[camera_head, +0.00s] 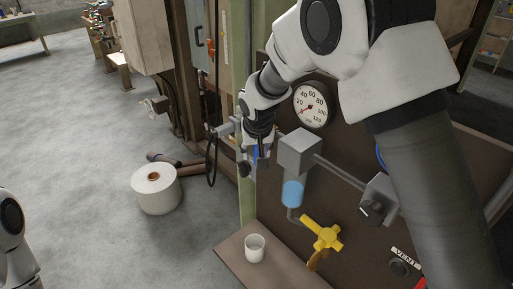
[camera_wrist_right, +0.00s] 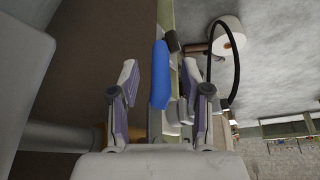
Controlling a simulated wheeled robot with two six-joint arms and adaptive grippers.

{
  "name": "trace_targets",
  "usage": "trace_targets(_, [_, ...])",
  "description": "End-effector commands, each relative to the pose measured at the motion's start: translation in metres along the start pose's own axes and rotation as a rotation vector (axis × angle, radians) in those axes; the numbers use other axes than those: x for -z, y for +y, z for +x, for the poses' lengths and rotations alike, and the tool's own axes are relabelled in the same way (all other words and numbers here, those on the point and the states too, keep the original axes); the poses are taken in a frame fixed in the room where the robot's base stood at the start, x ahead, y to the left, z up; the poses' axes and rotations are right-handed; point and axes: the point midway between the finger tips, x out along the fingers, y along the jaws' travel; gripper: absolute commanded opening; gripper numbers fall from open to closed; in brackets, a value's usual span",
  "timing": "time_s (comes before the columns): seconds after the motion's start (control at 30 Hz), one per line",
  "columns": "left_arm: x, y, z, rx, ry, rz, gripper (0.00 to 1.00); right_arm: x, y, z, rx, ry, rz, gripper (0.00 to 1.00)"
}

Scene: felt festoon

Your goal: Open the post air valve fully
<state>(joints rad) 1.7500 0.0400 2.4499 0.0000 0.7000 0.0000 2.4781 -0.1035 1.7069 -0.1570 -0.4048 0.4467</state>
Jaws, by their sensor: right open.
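A blue lever handle (camera_wrist_right: 161,72), which looks like the post air valve's, stands between the two fingers of my right gripper (camera_wrist_right: 159,82) in the right wrist view. Gaps show on both sides of it, so the fingers appear apart from it. In the head view my right gripper (camera_head: 256,160) is at the green post (camera_head: 246,205), and only a bit of blue (camera_head: 262,151) shows there. My right gripper is open. The valve body is mostly hidden by my wrist. My left gripper is out of view; only part of my left arm shows at the lower left.
A dark panel right of the post carries a gauge (camera_head: 310,105), a grey box (camera_head: 298,152), a blue-bowled filter (camera_head: 292,193) and a yellow handle (camera_head: 322,236). A black hose (camera_head: 211,160) hangs left of the gripper. A white cup (camera_head: 255,248) stands on a ledge below.

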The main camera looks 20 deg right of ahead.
Motion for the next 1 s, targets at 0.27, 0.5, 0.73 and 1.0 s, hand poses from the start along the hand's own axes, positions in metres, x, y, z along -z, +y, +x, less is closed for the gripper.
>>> trace_targets(0.27, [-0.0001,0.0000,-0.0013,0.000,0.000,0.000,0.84,-0.0005,-0.0001,0.0076,0.000,0.000,0.000,0.47])
trace_targets(0.5, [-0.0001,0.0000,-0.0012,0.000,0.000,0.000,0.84,-0.0009,0.0001,0.0077,0.000,-0.001,0.000,0.00])
trace_targets(0.73, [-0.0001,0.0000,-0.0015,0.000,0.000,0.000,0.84,-0.0015,0.0003,0.0079,-0.001,-0.004,0.000,0.00])
trace_targets(1.0, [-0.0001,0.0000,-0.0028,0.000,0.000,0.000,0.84,-0.0023,0.0006,0.0079,-0.005,-0.011,-0.002,0.00])
